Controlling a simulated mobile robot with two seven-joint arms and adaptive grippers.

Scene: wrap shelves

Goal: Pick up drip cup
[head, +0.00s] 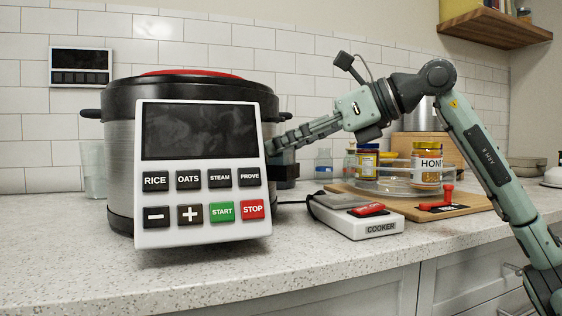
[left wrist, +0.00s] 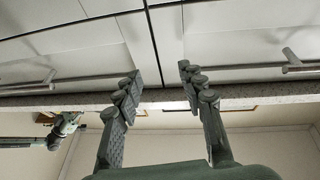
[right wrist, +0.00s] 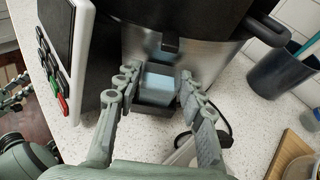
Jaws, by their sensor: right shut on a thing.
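The drip cup (right wrist: 158,83) is a small pale-blue translucent cup at the side of the large steel cooker (right wrist: 195,55), in a dark holder (right wrist: 155,101) low on its wall. My right gripper (right wrist: 160,74) has one finger on each side of the cup and is shut on it. In the head view my right gripper (head: 275,145) reaches in behind the control panel's right edge, and its fingertips and most of the cup are hidden. In the left wrist view my left gripper (left wrist: 160,78) is open and empty, in front of white cabinet fronts.
The control panel (head: 203,172) stands at the cooker's front. A switch box marked COOKER (head: 367,224) lies close to its right. A wooden board (head: 465,204) holds a honey jar (head: 427,163) and a glass dish. The counter's front strip is clear.

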